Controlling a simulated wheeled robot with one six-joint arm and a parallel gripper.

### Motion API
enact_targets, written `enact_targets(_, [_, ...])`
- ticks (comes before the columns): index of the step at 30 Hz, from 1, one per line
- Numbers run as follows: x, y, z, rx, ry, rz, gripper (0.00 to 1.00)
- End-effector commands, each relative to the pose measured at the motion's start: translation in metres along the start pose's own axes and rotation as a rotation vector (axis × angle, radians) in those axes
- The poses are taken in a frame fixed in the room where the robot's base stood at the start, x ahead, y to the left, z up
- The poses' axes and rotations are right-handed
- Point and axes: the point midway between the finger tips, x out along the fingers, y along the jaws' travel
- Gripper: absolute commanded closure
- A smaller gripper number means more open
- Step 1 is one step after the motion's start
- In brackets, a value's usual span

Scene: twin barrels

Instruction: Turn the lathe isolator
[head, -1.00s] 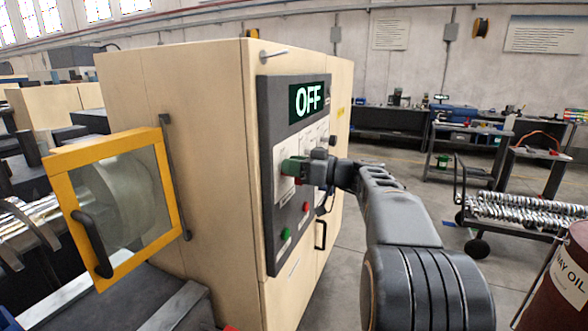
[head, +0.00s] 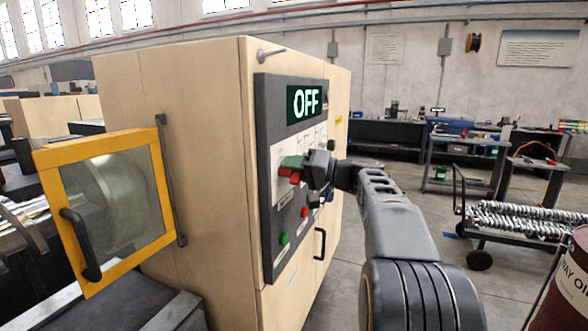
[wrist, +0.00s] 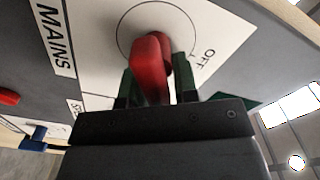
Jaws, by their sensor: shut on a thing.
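The isolator on the lathe's control panel is a red handle (wrist: 151,66) on a white plate marked MAINS, with OFF printed to its right in the wrist view. In the head view the red handle (head: 289,173) shows partly beside the fingers. My gripper (head: 294,166) has green fingers and reaches the panel from the right. In the wrist view my gripper (wrist: 156,82) is shut on the red handle, one finger on each side. The display (head: 306,102) above reads OFF. The dial's other markings are hidden or out of view.
A green button (head: 284,238) and a red button (head: 304,212) sit lower on the panel. A yellow-framed guard door (head: 163,190) stands out at left. A black handle (head: 320,243) is below right. A trolley (head: 468,215) and an oil drum (head: 568,285) stand at right.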

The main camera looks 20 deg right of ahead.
Motion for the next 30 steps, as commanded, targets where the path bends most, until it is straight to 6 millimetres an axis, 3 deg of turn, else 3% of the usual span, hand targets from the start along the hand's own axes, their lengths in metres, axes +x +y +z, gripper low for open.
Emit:
enact_targets(15, [-0.0002,0.0068,0.0008,0.41,0.001,0.0,0.96])
enact_targets(30, [-0.0003,0.0095,0.0023,0.555,0.001,0.0,0.96])
